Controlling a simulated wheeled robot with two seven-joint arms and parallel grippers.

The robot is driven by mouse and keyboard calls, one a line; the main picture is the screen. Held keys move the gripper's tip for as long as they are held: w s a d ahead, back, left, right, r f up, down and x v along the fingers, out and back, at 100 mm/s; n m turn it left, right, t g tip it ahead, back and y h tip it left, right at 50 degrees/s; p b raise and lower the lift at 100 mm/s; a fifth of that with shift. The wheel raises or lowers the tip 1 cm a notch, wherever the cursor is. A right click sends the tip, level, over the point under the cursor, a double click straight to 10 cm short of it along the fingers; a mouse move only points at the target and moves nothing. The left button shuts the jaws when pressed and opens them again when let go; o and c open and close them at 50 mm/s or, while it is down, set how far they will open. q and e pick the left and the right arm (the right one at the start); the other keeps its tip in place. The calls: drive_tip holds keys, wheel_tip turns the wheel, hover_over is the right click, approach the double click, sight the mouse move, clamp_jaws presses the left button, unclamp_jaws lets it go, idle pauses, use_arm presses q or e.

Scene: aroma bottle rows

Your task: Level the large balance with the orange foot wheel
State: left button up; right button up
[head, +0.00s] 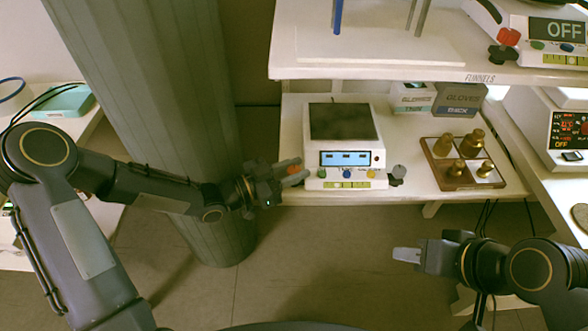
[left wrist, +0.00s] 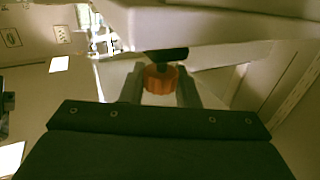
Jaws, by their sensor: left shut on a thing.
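The large white balance (head: 318,182) stands on the lower shelf, with a dark weighing plate and a lit blue display. Its orange foot wheel (head: 294,169) is at the front left corner, partly covered by my left gripper (head: 291,173). In the left wrist view the orange wheel (left wrist: 160,79) sits between the two fingers, under a black foot, and the fingers are shut on it.
An upper shelf (head: 385,72) overhangs the back and carries another balance (head: 554,42) reading OFF. A thick grey column (head: 165,100) stands at left.

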use_arm(q)
drive_tip(key=shift+f+n+t+b, duration=0.2)
drive_tip(key=shift+n+t+b, duration=0.1)
drive_tip(key=shift+t+b, duration=0.3)
drive_tip(key=n+t+y+b, duration=0.2)
drive_tip(key=b, duration=0.1)
drive_tip(key=n+t+y+b, duration=0.2)
drive_tip(key=y+b, duration=0.1)
drive_tip(key=n+t+y+b, duration=0.2)
drive_tip(key=b, duration=0.1)
drive_tip(key=shift+s+d+t+y+b, duration=0.2)
drive_tip(key=shift+d+t+y+b, duration=0.05)
drive_tip(key=shift+t+y+b, duration=0.15)
drive_tip(key=n+y, duration=0.1)
drive_tip(key=n+t+y+b, duration=0.1)
drive_tip(key=n+y, duration=0.1)
drive_tip(key=shift+w+r+t+b, duration=0.1)
drive_tip(key=shift+r+t+b, duration=0.05)
drive_tip(key=shift+t+b, duration=0.15)
drive_tip(key=shift+a+r+n+t+y+b, duration=0.1)
drive_tip(key=shift+n+t+y+b, duration=0.1)
drive_tip(key=shift+n+y, duration=0.8)
drive_tip(key=shift+a+n+t+y+b, duration=0.15)
drive_tip(key=shift+n+y, duration=0.35)
drive_tip(key=shift+y, duration=0.9)
drive_tip(key=shift+w+y, duration=0.1)
drive_tip(key=shift+y, duration=0.2)
drive_tip(key=o, duration=0.9)
drive_tip(key=shift+o, duration=0.2)
